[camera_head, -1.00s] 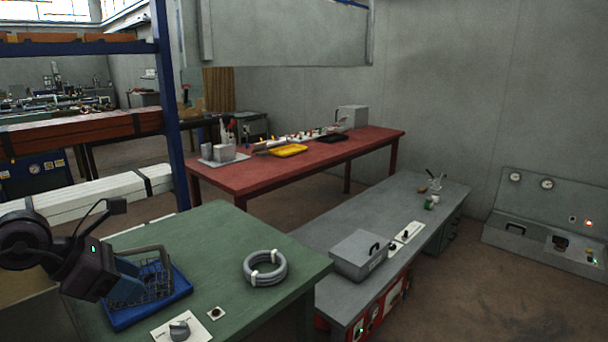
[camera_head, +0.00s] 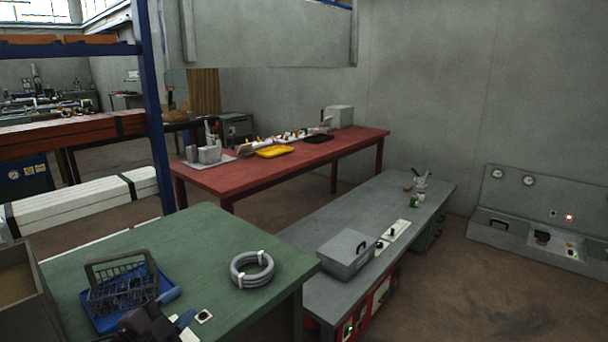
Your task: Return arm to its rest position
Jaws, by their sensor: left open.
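My left gripper (camera_head: 180,307) shows at the bottom left, a dark body with blue fingers. It is open, and I see nothing between its fingers. A dark wire basket (camera_head: 122,290) with a raised handle stands in the tray. The gripper hides part of the tray's near side and most of a small white switch plate (camera_head: 204,316). My right gripper is not in view.
A coiled grey hose (camera_head: 238,274) lies on the green table. A grey bench (camera_head: 312,308) with a lidded metal box (camera_head: 346,257) stands to the right. A red table (camera_head: 250,180) stands behind, and an open-topped box (camera_head: 40,290) is at the left. The green table's back is clear.

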